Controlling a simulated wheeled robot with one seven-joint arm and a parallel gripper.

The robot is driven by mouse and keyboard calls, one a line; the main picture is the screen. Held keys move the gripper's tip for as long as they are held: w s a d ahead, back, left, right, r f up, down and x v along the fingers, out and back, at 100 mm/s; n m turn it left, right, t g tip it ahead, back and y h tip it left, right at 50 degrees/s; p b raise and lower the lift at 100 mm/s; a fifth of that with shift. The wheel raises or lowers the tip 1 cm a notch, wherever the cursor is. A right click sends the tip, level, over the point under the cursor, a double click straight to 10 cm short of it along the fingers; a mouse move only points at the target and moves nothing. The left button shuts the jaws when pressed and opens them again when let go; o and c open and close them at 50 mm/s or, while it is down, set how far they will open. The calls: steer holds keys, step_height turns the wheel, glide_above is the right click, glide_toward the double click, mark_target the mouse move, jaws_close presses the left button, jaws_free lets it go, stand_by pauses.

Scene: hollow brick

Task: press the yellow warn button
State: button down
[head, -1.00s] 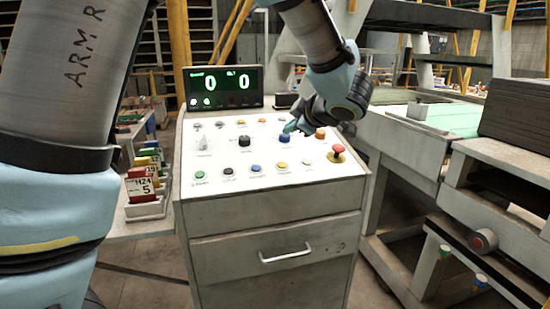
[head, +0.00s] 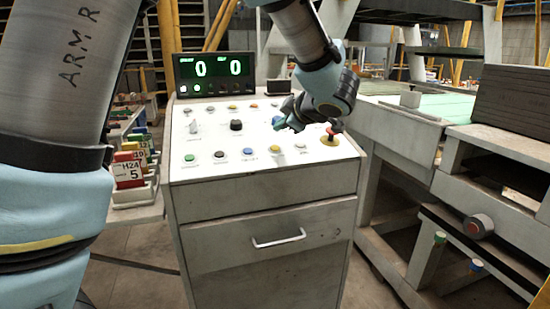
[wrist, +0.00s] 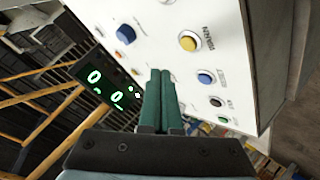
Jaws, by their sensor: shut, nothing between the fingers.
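The yellow button (head: 273,149) is in the front row of the sloping white panel (head: 205,172), between a blue button (head: 248,152) and a white one (head: 301,146). In the wrist view the yellow button (wrist: 188,41) shows beyond and to the right of the fingertips, with a label beside it that I cannot read clearly. My gripper (head: 279,123) is shut and empty, its green fingers over the panel behind the yellow button. In the wrist view the fingertips (wrist: 160,72) are apart from the yellow button.
A red mushroom button on a yellow base (head: 331,137) is close to the right of my gripper. A black knob (head: 236,125) is to the left. A display (head: 215,74) showing two zeros stands at the panel's back. More buttons line the back row.

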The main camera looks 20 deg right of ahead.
mark_target(279, 154)
steer(key=shift+w+f+b, duration=0.25)
steer(key=shift+f+b, duration=0.1)
steer(key=shift+f, duration=0.55)
steer(key=shift+w+f+b, duration=0.25)
steer(key=shift+f+b, duration=0.1)
steer(key=shift+f, duration=0.55)
steer(key=shift+f, duration=0.1)
stand_by(0.5)
steer(key=shift+w+f, duration=0.15)
steer(key=shift+f, duration=0.15)
steer(key=shift+w+f, duration=0.1)
steer(key=shift+f, duration=0.3)
stand_by(0.6)
steer(key=shift+r, duration=0.1)
steer(key=shift+s+r+p, duration=0.25)
steer(key=shift+r+p, duration=0.45)
steer(key=r+p, duration=0.2)
steer(key=s+r+p, duration=0.1)
steer(key=r+p, duration=0.1)
steer(key=shift+s+r+p, duration=0.2)
steer(key=shift+r+p, duration=0.1)
steer(key=shift+r, duration=0.1)
